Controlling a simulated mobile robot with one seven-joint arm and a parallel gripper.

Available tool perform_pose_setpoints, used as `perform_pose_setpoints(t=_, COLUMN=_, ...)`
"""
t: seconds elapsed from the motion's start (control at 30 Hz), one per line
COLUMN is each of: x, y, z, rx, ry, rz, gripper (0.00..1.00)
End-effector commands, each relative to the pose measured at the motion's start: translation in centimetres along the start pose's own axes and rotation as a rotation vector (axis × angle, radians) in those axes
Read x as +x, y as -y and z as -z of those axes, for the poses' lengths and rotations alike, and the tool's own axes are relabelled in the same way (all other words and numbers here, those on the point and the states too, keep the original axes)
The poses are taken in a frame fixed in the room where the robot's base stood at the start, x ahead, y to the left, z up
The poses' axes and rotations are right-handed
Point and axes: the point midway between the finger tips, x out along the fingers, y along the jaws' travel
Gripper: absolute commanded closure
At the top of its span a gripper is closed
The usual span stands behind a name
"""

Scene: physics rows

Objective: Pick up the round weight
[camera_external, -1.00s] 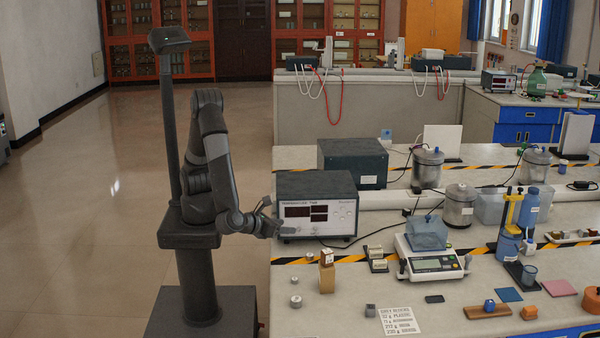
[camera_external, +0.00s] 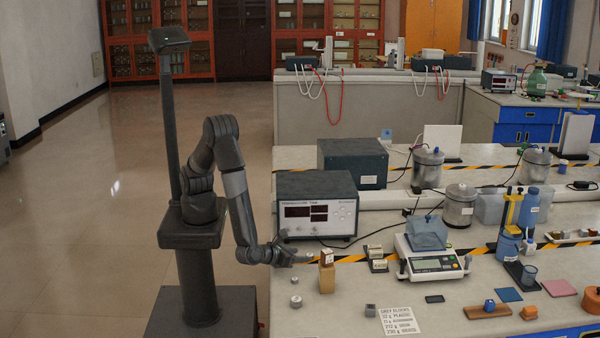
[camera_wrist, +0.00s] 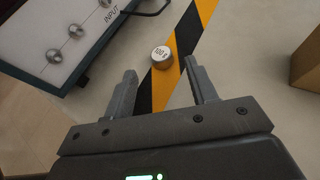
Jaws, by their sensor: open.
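A small round metal weight (camera_wrist: 161,57) marked "100 g" stands on the bench by the yellow and black striped tape in the wrist view. My gripper (camera_wrist: 160,84) is open and empty; the weight is just beyond the fingertips, roughly between their lines, and not touched. In the external view my gripper (camera_external: 303,257) is low over the bench, in front of the grey instrument, and hides most of that weight. Two more small round weights stand nearer the front edge, one (camera_external: 294,280) behind the other (camera_external: 295,302).
The grey instrument (camera_external: 317,206) stands behind my gripper; its knobbed front (camera_wrist: 70,40) is at upper left in the wrist view. A brown wooden block (camera_external: 327,278) stands just right of my gripper. The balance (camera_external: 433,264) is farther right. A printed sheet (camera_external: 400,320) lies in front.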

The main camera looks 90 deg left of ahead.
Motion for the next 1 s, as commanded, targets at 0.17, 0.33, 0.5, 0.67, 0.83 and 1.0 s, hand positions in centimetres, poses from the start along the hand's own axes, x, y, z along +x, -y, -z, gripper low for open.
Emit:
perform_pose_setpoints(t=0.17, x=2.6, y=0.1, z=-0.3, rx=-0.001, ry=0.001, rz=-0.003, gripper=0.48)
perform_pose_setpoints(t=0.33, x=4.5, y=0.2, z=-0.2, rx=-0.001, ry=0.0, rz=-0.001, gripper=0.48)
perform_pose_setpoints(t=0.5, x=4.6, y=0.2, z=-0.3, rx=-0.001, ry=0.0, rz=0.001, gripper=0.48)
perform_pose_setpoints(t=0.67, x=4.5, y=0.2, z=-0.3, rx=-0.001, ry=0.0, rz=0.0, gripper=0.58)
perform_pose_setpoints(t=0.83, x=4.5, y=0.2, z=-0.3, rx=-0.001, ry=0.0, rz=0.0, gripper=0.72)
perform_pose_setpoints(t=1.0, x=4.5, y=0.2, z=-0.3, rx=-0.001, ry=0.0, rz=0.0, gripper=0.85)
